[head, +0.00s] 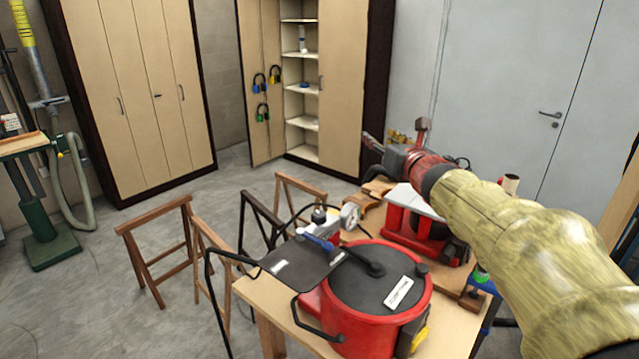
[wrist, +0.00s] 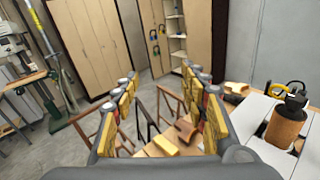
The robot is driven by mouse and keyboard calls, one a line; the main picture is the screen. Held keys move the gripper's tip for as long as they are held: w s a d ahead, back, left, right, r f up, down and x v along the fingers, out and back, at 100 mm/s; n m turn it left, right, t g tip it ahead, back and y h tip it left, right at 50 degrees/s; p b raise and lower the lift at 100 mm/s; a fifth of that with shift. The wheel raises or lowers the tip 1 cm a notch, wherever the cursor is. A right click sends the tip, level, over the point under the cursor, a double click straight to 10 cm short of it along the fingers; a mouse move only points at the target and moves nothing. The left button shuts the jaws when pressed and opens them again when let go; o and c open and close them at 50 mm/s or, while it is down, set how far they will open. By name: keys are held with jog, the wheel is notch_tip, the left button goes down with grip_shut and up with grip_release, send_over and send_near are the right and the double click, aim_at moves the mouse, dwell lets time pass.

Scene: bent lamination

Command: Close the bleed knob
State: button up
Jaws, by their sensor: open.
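I cannot tell for certain which part is the bleed knob. In the head view, a red pot (head: 362,326) with a dark lid (head: 352,285) stands at the front of the wooden table. Behind its lid are a blue handle (head: 317,242), a small dark knob (head: 319,215) and a round pale gauge-like part (head: 350,215). My gripper (head: 397,134) is raised above the far part of the table, beyond and apart from these fittings. In the wrist view, its yellow-padded fingers (wrist: 160,72) are spread wide with nothing between them.
A red machine with a pale top (head: 412,200) stands under my arm. A thin dark panel (head: 295,265) lies beside the pot. Wooden trestles (head: 157,235) stand left of the table. Cabinets (head: 130,80) line the back wall.

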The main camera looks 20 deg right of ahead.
jog(key=w+d+m+g+h+p, duration=0.3)
jog(key=m+p, duration=0.1)
jog(key=p, duration=0.2)
jog(key=g+y+p, duration=0.4)
jog(key=g+p, duration=1)
jog(key=p, duration=0.3)
send_over(319, 214)
jog(key=f, duration=0.2)
jog(key=shift+w+d+f+m, duration=0.1)
jog(key=shift+w+f+m, duration=0.1)
jog(key=shift+f+m, duration=0.2)
jog(key=shift+s+f, duration=0.15)
notch_tip(319, 214, down, 8)
jog(key=shift+r, duration=0.25)
jog(key=shift+c, duration=1.3)
grip_shut()
